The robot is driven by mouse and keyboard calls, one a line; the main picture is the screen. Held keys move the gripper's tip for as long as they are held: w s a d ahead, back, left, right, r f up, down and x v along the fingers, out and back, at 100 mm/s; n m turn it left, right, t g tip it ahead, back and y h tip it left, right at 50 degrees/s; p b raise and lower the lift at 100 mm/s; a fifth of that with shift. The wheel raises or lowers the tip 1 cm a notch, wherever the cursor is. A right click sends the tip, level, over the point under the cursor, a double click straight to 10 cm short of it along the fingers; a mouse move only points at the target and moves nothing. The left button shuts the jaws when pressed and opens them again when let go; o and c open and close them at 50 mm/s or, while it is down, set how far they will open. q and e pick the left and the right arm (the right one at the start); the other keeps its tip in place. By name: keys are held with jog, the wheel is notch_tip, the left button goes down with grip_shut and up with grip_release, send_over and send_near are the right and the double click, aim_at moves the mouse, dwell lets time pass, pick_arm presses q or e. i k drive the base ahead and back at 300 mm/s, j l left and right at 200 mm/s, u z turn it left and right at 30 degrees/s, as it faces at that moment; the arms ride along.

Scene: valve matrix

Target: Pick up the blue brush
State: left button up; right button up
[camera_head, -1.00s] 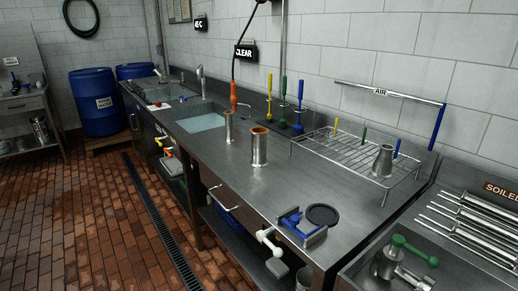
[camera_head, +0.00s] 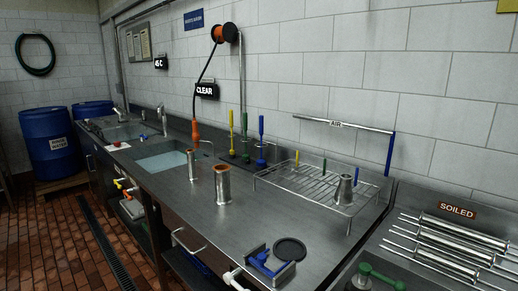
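A blue-handled brush (camera_head: 261,128) stands upright at the back of the steel counter (camera_head: 160,180), near the wall. It is the rightmost of a row with a yellow-handled (camera_head: 231,122) and a green-handled brush (camera_head: 244,118), all set in a dark holder (camera_head: 238,159). Neither of my grippers shows in the head view.
A wire drying rack (camera_head: 318,190) stands right of the brushes. Two metal cylinders (camera_head: 222,186) (camera_head: 192,165) stand in front of them. A blue clamp-like fixture (camera_head: 270,264) sits at the counter's front edge. A sink (camera_head: 165,161) holds water. Clear counter lies between.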

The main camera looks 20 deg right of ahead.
aim_at(261, 163)
jog(key=i+j, duration=0.25)
jog(key=i+j+z, duration=0.15)
jog(key=j, duration=0.35)
jog(key=i+j, duration=0.3)
jog(key=i+j+z, duration=0.1)
jog(key=j, duration=0.35)
jog(key=i, duration=0.1)
